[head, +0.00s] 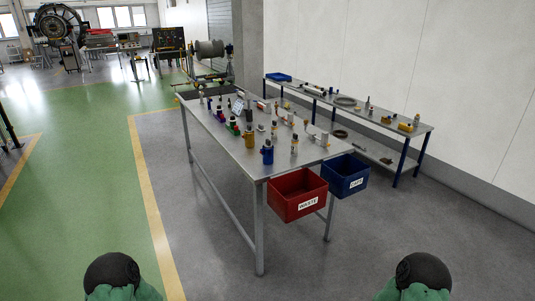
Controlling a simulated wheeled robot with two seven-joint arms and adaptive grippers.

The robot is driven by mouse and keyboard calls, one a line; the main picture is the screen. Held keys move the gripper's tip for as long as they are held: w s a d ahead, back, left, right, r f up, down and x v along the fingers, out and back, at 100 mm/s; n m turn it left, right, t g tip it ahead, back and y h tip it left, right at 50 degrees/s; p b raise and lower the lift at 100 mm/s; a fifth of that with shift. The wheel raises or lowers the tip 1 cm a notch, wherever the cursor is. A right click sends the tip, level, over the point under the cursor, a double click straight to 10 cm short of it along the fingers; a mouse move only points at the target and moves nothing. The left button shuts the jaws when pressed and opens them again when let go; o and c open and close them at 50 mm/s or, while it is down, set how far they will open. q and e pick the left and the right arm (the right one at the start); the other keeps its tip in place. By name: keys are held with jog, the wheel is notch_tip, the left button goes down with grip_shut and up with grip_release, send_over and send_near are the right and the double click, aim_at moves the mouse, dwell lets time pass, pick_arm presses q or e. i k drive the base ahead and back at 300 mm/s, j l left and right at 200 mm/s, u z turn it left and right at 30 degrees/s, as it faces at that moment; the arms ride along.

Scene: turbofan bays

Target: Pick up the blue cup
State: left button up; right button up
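A small blue cup-like thing (267,155) stands upright near the front edge of the grey metal workbench (262,171). Something narrow and dark sticks up from it or stands behind it; it is too small to tell. Only rounded black and green parts of my two arms show at the bottom edge, far from the bench. Neither gripper is in view.
A yellow-brown cup-like thing (249,141) and several small bottles and tools crowd the bench. A red bin (298,198) and a blue bin (346,178) hang at its front right. A lower shelf bench (400,128) lines the wall. The floor before me is clear.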

aim_at(268, 154)
jog(key=i+l+u, duration=0.15)
jog(key=i+l, duration=0.2)
jog(key=i+l+u, duration=0.2)
jog(key=i+l, duration=0.15)
jog(key=i+l+u, duration=0.15)
jog(key=i+l, duration=0.2)
jog(key=i+l+u, duration=0.15)
jog(key=i+l, duration=0.15)
jog(key=l, duration=0.25)
jog(key=i+l+u, duration=0.2)
jog(key=l, duration=0.3)
jog(key=i, duration=0.1)
